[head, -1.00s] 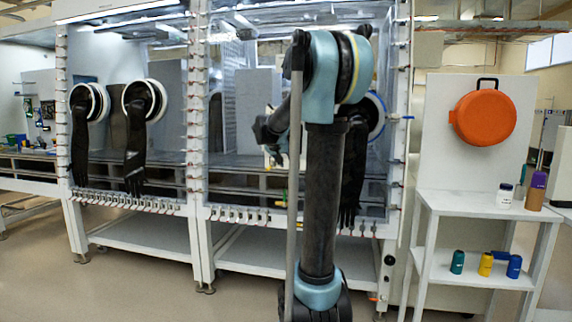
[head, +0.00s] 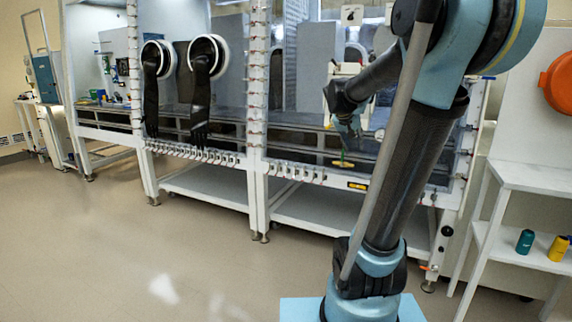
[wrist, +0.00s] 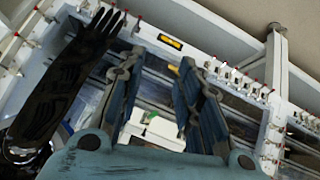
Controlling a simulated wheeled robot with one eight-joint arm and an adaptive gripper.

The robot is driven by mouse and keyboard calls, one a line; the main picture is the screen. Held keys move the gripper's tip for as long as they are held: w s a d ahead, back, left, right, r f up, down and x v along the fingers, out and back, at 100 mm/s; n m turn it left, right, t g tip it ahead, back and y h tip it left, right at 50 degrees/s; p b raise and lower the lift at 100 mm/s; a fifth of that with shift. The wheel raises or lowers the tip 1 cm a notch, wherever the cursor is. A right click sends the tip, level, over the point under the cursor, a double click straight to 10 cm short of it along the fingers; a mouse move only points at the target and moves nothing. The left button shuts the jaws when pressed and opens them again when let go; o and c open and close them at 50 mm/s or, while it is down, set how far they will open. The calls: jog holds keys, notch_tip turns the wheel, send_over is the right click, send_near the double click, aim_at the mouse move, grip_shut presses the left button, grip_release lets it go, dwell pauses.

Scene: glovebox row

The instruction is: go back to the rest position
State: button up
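My arm stands in front of the glovebox row in the head view, bent at the top. My gripper (head: 345,128) hangs in front of the right glovebox (head: 282,150), left of my upright arm link. In the wrist view my gripper (wrist: 160,68) has its two fingers apart, with a clear gap between them. Nothing is held between the fingertips. A white object with a green spot (wrist: 152,130) shows farther off through the gap. The gap between the gripper and the glovebox front is hard to judge.
Black gloves (head: 200,95) hang from ports on the left glovebox; another black glove (wrist: 75,85) is close beside the gripper in the wrist view. A white shelf (head: 530,175) with teal (head: 525,241) and yellow (head: 559,248) bottles stands at right. The floor (head: 120,240) at left is clear.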

jog(key=s+a+f+n+g+y, duration=0.1)
jog(key=s+a+f, duration=0.1)
jog(key=s+f, duration=0.4)
jog(key=s+a+f+n+g+y, duration=0.1)
jog(key=s+f, duration=0.6)
jog(key=s, duration=0.7)
jog(key=s+a+f+n+g+y, duration=0.1)
jog(key=s+a+f+g+y, duration=0.1)
jog(key=s+a+f, duration=0.2)
jog(key=s+f, duration=0.3)
jog(key=s, duration=0.4)
jog(key=shift+a+f+n+y, duration=0.25)
jog(key=shift+a+n+y, duration=0.05)
jog(key=shift+y, duration=0.1)
jog(key=shift+w+f, duration=0.2)
jog(key=shift+w, duration=0.3)
